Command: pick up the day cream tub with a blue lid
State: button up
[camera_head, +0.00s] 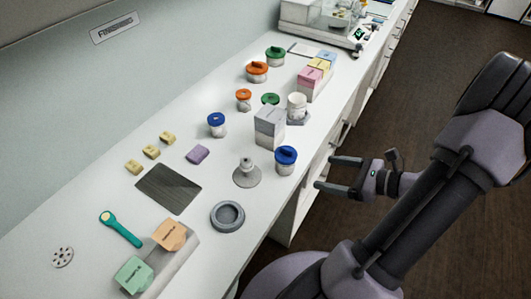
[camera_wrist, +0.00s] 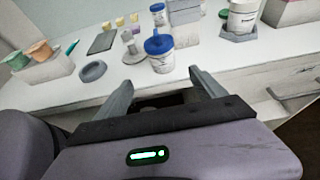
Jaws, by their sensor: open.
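Two white tubs with blue lids stand on the bench, and I cannot read their labels. The nearer tub (camera_head: 285,168) is at the bench's front edge; it also shows in the wrist view (camera_wrist: 162,63), upright, straight ahead between my fingertips. The other blue-lidded tub (camera_head: 217,130) is farther back to the left and shows small in the wrist view (camera_wrist: 158,16). My gripper (camera_head: 325,173) is open and empty, off the bench's front edge, to the right of the nearer tub and apart from it. Both fingers show in the wrist view (camera_wrist: 161,79).
A grey stand (camera_head: 246,177) is close left of the nearer tub. Stacked grey-white boxes (camera_head: 269,127) and a white jar (camera_head: 296,107) stand behind it. A grey ring dish (camera_head: 227,217) lies toward the front. Orange- and green-lidded tubs are farther back.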

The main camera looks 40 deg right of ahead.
aim_at(294, 166)
jog(key=b+x, duration=0.3)
jog(key=x, duration=0.7)
jog(key=shift+a+f, duration=0.1)
jog(key=shift+f, duration=0.1)
jog(key=x, duration=0.1)
jog(key=b+x, duration=0.1)
jog(key=x, duration=0.1)
jog(key=b+x, duration=0.1)
jog(key=shift+w+f, duration=0.25)
jog(key=shift+w, duration=0.45)
jog(key=shift+r, duration=0.1)
grip_shut()
